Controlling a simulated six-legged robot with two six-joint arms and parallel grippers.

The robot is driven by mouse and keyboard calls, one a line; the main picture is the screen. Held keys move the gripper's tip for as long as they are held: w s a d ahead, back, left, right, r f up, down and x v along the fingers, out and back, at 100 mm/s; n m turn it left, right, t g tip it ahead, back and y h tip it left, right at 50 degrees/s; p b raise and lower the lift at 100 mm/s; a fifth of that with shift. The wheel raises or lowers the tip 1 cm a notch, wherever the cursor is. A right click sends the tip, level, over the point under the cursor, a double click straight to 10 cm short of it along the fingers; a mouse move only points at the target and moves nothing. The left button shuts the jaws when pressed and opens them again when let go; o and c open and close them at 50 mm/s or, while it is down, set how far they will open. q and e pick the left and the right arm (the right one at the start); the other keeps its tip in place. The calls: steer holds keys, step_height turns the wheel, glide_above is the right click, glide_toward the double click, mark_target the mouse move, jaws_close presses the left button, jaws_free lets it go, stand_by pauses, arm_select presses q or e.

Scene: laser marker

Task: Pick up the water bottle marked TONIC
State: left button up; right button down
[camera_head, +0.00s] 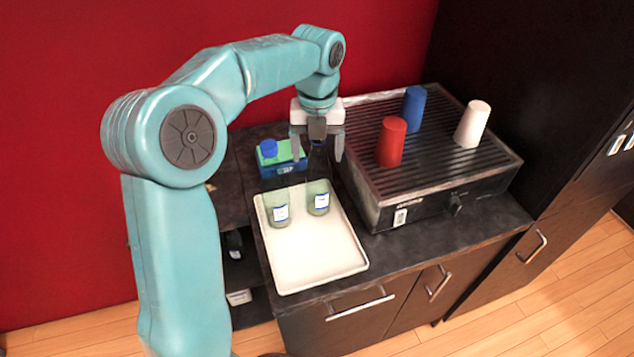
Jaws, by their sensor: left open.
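Two translucent greenish containers with white and blue labels stand in a white tray: the left one (279,213) and the right one (318,200). Their label text is too small to read, so I cannot tell which, if either, is marked TONIC. My left gripper (318,156) is open and points down, above and behind the right container in the picture. I cannot tell whether anything dark and clear between its fingers is a bottle. My right gripper is not in view.
The white tray (312,262) lies on a dark counter. A blue and green box (283,169) with a blue cap (268,148) stands behind it. At right, a ribbed dark machine (440,150) carries red (391,142), blue (413,108) and white (472,124) cups.

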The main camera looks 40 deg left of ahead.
arm_select(q)
steer(key=shift+f, duration=0.45)
steer(key=shift+w+d, duration=0.15)
steer(key=shift+d, duration=0.05)
steer(key=shift+a, duration=0.15)
steer(key=c, duration=0.5)
jaws_close()
